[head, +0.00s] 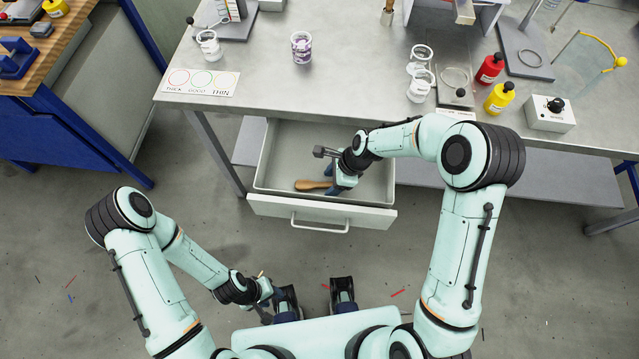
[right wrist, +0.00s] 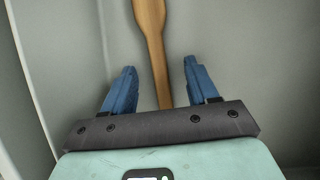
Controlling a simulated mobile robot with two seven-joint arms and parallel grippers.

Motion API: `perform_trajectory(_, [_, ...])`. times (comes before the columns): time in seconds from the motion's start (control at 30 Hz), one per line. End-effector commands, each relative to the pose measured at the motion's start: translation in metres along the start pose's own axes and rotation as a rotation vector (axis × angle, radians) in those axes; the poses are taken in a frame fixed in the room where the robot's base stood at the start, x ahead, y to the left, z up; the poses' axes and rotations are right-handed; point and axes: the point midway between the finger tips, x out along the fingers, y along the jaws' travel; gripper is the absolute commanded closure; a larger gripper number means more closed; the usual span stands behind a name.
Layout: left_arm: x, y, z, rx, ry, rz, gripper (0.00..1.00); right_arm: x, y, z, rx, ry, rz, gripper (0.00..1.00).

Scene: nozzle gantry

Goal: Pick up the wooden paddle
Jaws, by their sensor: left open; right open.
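The wooden paddle (head: 312,185) lies in the open drawer (head: 290,150) under the table. In the right wrist view the paddle (right wrist: 151,40) runs away from between my right gripper's blue fingers (right wrist: 157,85), with a gap on each side. The right gripper (head: 334,188) is open, inside the drawer at the paddle's right end; the arm partly hides it in the head view. My left gripper (head: 266,306) is open and empty, low near my base, outside the drawer.
The drawer's front panel with its handle (head: 320,222) is pulled out over the floor. The metal table (head: 350,90) above holds glass jars, a purple-patterned cup (head: 301,47), a red bottle (head: 490,68), a yellow bottle (head: 499,97) and a label card (head: 200,81).

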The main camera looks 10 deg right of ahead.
Motion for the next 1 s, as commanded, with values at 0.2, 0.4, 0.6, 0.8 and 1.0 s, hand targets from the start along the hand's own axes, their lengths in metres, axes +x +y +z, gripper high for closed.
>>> perform_trajectory(0.2, [0.000, 0.000, 0.000, 0.000, 0.000, 0.000, 0.57, -0.001, 0.000, 0.000, 0.000, 0.000, -0.001, 0.80])
perform_trajectory(0.4, [0.000, 0.000, 0.000, 0.000, 0.000, 0.000, 0.57, -0.001, 0.000, 0.000, 0.000, 0.000, -0.001, 1.00])
perform_trajectory(0.6, [0.000, 0.000, 0.000, 0.000, 0.000, 0.000, 0.57, -0.001, 0.000, 0.000, 0.000, 0.000, -0.001, 1.00])
perform_trajectory(0.8, [-0.002, 0.001, 0.000, 0.000, 0.001, 0.000, 0.57, -0.011, -0.001, 0.004, -0.002, 0.000, -0.004, 1.00])
perform_trajectory(1.0, [-0.006, 0.003, -0.001, 0.001, 0.002, 0.001, 0.57, -0.042, -0.002, 0.018, -0.003, -0.001, -0.006, 1.00])
